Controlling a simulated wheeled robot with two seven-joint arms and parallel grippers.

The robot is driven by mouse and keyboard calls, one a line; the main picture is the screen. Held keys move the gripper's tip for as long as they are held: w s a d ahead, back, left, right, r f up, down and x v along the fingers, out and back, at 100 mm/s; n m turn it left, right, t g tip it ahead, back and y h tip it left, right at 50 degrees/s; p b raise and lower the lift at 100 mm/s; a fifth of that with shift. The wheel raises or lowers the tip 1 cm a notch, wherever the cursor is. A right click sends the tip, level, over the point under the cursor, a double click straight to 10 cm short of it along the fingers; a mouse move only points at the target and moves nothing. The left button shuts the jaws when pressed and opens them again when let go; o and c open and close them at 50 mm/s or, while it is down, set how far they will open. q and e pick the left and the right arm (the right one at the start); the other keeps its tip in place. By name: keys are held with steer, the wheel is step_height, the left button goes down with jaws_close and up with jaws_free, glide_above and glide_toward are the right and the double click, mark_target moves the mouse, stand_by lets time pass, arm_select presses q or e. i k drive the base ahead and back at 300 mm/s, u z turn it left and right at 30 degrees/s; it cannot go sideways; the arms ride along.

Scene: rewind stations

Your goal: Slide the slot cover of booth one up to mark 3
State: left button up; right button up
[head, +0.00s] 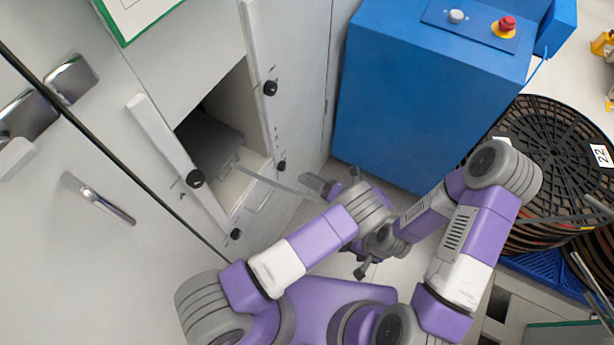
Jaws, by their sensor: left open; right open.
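A grey-white cabinet front has an open slot (222,112) between two raised rails. A pale panel with a small handle (258,198) crosses the lower part of the slot and looks like the slot cover. Small dark marks (276,130) run beside the right rail; I cannot read their numbers. My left gripper (334,184) is open, to the right of the panel and apart from it. My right gripper (361,262) is open, lower and further right, partly hidden by the arms. Neither visibly holds anything.
Black knobs (270,88) sit along both rails. A dark grey slab (207,142) lies inside the slot. A blue box (420,100) with a red button (506,24) stands at the upper right. Black reels (555,135) are stacked at right. Metal handles (98,199) stick out at left.

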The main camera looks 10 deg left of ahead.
mark_target(256, 197)
steer(key=u, duration=0.1)
steer(key=k, duration=1)
steer(key=z, duration=0.1)
